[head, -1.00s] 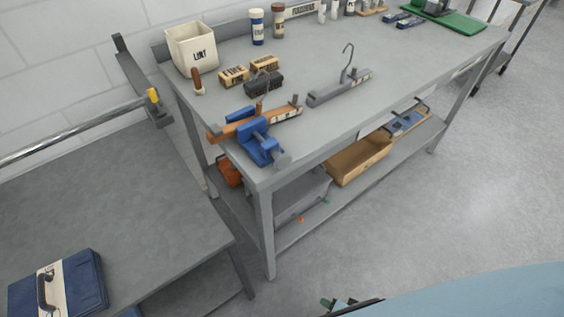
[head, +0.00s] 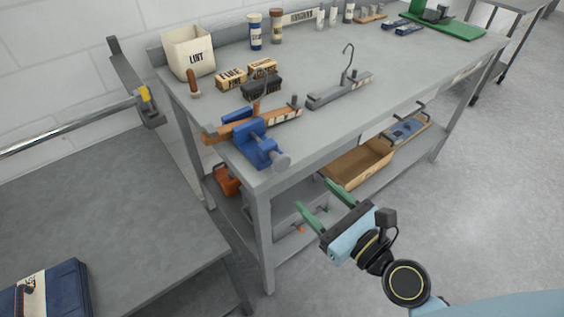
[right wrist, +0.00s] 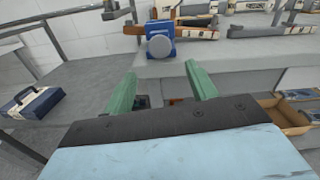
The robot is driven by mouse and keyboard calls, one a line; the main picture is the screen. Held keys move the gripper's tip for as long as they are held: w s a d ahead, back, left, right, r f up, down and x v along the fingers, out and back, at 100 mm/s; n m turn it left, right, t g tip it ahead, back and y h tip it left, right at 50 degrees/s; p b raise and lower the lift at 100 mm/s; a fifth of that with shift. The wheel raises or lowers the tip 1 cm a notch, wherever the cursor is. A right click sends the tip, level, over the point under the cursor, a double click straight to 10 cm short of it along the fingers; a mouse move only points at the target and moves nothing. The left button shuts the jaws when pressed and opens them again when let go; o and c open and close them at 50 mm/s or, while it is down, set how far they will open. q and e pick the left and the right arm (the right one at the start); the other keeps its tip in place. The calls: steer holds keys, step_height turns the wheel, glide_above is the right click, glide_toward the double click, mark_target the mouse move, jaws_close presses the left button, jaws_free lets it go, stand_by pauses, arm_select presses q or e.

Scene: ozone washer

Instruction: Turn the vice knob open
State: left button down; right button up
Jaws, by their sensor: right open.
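The blue vice (head: 254,143) is fixed at the near left corner of the grey workbench (head: 330,112). An orange-brown piece with a labelled end lies at its jaws. The grey round vice knob (head: 281,161) faces the front; it also shows in the right wrist view (right wrist: 160,46), ahead of and above my fingers. My right gripper (head: 319,201) has green fingers spread apart and empty. It is in front of the bench, below and to the right of the knob, not touching it. In the right wrist view the open fingers (right wrist: 160,88) point toward the bench front. My left gripper is not in view.
On the bench stand a lint bin (head: 189,52), labelled blocks (head: 231,78), a dark brush (head: 262,86) and a grey hooked bar (head: 340,90). The lower shelf holds a cardboard tray (head: 357,164). A side table (head: 100,200) with a blue case (head: 50,290) is at left.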

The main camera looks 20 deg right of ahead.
mark_target(284, 165)
steer(key=x, duration=1)
steer(key=shift+w+a+p, duration=0.1)
steer(key=shift+w+p, duration=0.2)
steer(key=shift+p, duration=0.1)
steer(key=shift+w+a, duration=0.15)
steer(key=shift+w, duration=0.2)
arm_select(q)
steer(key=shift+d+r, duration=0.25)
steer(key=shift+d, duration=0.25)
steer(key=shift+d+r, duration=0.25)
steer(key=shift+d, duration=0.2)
arm_select(e)
steer(key=shift+w+a, duration=0.1)
steer(key=shift+w, duration=0.2)
steer(key=c, duration=0.9)
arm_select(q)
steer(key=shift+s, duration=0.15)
